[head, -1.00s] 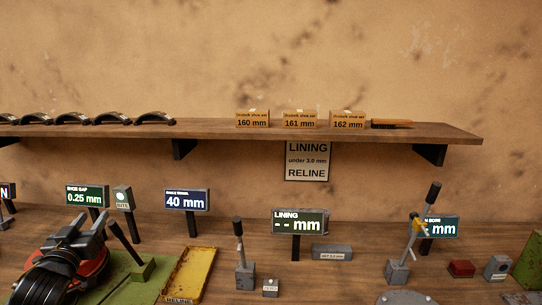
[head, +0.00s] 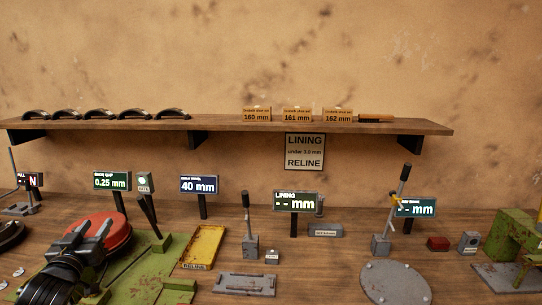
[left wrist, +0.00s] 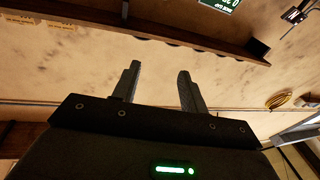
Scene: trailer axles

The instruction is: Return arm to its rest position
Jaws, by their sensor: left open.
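My left gripper (head: 88,235) is at the lower left of the head view, in front of a red round part (head: 110,226) on a green stand (head: 160,265), and hides some of it. Its black wrist comes in from the bottom left. In the left wrist view my two gripper fingers (left wrist: 158,80) stand apart with nothing between them; the wall and shelf show beyond them. I cannot tell from the head view how far the gripper is from the red part. My right gripper is not in view.
A wall shelf (head: 225,124) holds curved shoes and boxes. Displays, a lever (head: 250,235), a taller lever (head: 397,205), a yellow tray (head: 203,245), a grey plate (head: 245,284) and a round disc (head: 395,282) stand on the bench. Bench between the plate and disc is bare.

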